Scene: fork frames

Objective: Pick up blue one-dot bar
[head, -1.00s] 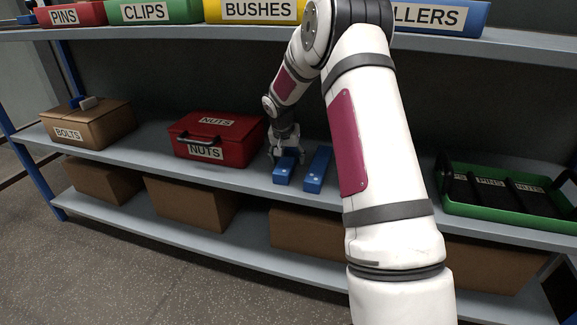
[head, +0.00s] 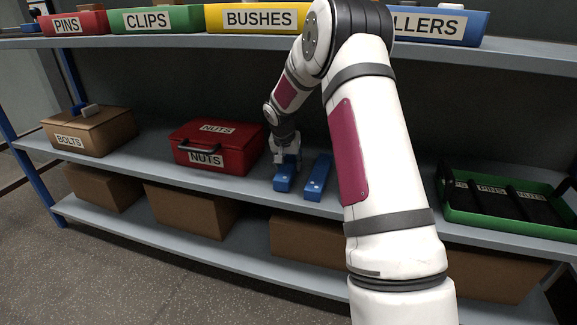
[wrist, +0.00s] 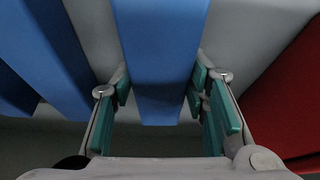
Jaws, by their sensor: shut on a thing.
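Two blue bars lie side by side on the middle shelf in the head view, the left blue bar (head: 284,183) and the right blue bar (head: 317,178). Each has small light marks near its front end, too small to count as dots. My gripper (head: 286,158) is over the back part of the left bar and shut on it. In the wrist view this held bar (wrist: 158,65) runs between the two teal-padded fingers. The wrist view shows no dots on it. I cannot tell whether it is clear of the shelf.
A second blue bar (wrist: 55,50) lies close beside the fingers in the wrist view, with more blue beyond it. The red NUTS box (head: 217,150) stands left of the held bar. A green tray (head: 505,218) is at the right. The upper shelf (head: 150,37) overhangs.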

